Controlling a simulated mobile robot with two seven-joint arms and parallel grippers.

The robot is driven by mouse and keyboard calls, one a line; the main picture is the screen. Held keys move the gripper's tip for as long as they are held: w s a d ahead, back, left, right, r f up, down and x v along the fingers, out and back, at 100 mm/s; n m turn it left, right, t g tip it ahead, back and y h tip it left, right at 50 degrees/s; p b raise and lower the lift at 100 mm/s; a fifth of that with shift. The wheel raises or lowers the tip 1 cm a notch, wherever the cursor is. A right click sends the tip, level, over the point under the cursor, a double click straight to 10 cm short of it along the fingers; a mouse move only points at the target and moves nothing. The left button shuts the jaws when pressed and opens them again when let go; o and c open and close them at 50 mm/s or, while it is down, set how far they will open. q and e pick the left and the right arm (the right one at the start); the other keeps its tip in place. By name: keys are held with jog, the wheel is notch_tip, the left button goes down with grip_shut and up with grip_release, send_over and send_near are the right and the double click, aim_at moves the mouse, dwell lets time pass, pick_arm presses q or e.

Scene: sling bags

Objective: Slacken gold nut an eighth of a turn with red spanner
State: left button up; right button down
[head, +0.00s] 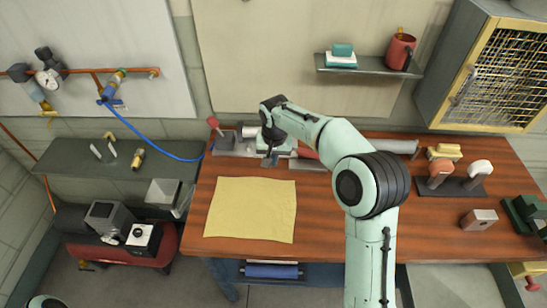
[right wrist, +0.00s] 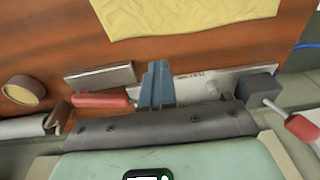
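My right gripper (head: 270,159) is over the back of the wooden bench, left of centre. In the right wrist view its two blue-grey fingers (right wrist: 158,85) stand close together, with nothing visible between them. A red-handled tool (right wrist: 100,100), possibly the red spanner, lies beside the fingers; its far end is hidden by them, and I cannot tell whether they touch. A bit of red also shows beside my arm in the head view (head: 308,153). I cannot make out a gold nut for certain; brass-coloured fittings show on the wall pipe (head: 118,76). My left gripper is out of view.
A yellow cloth (head: 250,210) lies flat on the bench (head: 320,230). A grey block with a red-ended lever (right wrist: 262,88) stands near the gripper. A blue hose (head: 155,146) runs from the wall pipe to the bench. A grey side shelf (head: 70,155) holds a brass fitting (head: 138,158).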

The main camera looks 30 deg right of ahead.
jog(key=shift+s+d, duration=0.1)
jog(key=shift+s+d+n, duration=0.4)
jog(key=shift+d+n, duration=0.25)
jog(key=shift+n, duration=0.25)
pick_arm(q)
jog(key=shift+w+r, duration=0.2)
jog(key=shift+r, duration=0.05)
pick_arm(e)
jog(key=shift+s+d+n, duration=0.3)
jog(key=shift+d+n, duration=0.45)
jog(key=shift+n, duration=0.15)
pick_arm(q)
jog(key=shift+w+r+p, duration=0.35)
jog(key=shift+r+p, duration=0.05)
jog(key=shift+p, duration=0.1)
pick_arm(e)
jog(key=shift+s+d+n+y, duration=0.2)
jog(key=shift+d+n+y, duration=0.1)
jog(key=shift+d+n, duration=0.6)
